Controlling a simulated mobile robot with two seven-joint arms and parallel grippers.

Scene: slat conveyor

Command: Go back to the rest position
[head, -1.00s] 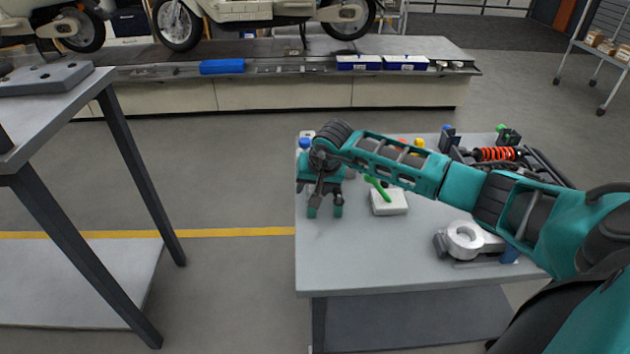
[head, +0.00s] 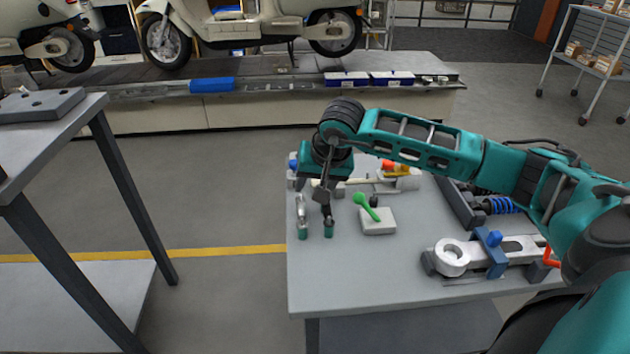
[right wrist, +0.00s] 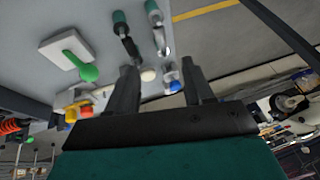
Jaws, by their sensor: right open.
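My right gripper (head: 325,190) hangs from the teal arm over the left part of the grey table (head: 350,275). In the right wrist view its two dark fingers (right wrist: 160,68) stand apart, with nothing held between them. Behind and below it in the head view, two slim teal-tipped tools lie on the table, a silver one (head: 301,210) and a dark one (head: 328,222). Both also show in the wrist view. My left gripper is not in view.
A white block (head: 378,226) with a green spoon-like piece (head: 364,204) lies right of the gripper. A silver ring-ended part (head: 452,258) in a blue clamp (head: 494,250) and a blue spring (head: 502,205) lie further right. Floor is free between the tables. The conveyor (head: 270,92) carries scooters behind.

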